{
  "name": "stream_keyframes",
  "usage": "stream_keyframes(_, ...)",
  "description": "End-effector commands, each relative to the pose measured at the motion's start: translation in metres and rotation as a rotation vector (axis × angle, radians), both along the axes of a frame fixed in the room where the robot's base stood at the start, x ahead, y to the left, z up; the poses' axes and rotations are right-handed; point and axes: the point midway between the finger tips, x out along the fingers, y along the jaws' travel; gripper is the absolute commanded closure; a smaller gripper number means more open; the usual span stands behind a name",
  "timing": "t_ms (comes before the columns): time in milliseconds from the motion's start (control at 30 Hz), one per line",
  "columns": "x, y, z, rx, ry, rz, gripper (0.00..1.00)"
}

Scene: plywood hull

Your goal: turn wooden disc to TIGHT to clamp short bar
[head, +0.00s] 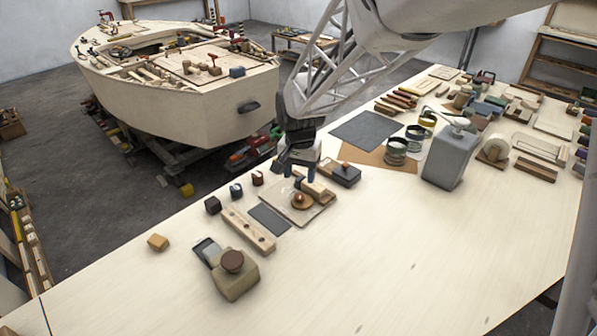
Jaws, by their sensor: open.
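The wooden disc (302,202), round and brown with a small raised knob, sits on a thin pale board (289,213) near the middle of the bench. A short wooden bar (322,195) lies on the board behind and to the right of the disc; it looks like the short bar, partly hidden by my gripper. My gripper (298,175) points down above the far part of the board, just behind the disc. Its two blue fingers are apart, with nothing seen held between them. Any TIGHT marking is too small to read, and I cannot tell whether the fingers touch anything.
Left of the board are a dark flat plate (269,218), a long holed wooden strip (247,230) and small dark blocks (213,205). A dark box with a knob (346,174) stands close right. The bench's right front is clear.

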Motion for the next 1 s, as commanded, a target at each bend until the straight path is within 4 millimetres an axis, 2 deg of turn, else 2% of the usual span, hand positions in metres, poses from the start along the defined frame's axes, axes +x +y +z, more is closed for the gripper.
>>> stream_keyframes(600,0.0,0.0,-0.064,0.0,0.0,-0.001,0.45)
stream_keyframes(1000,0.0,0.0,-0.072,0.001,0.0,-0.001,0.45)
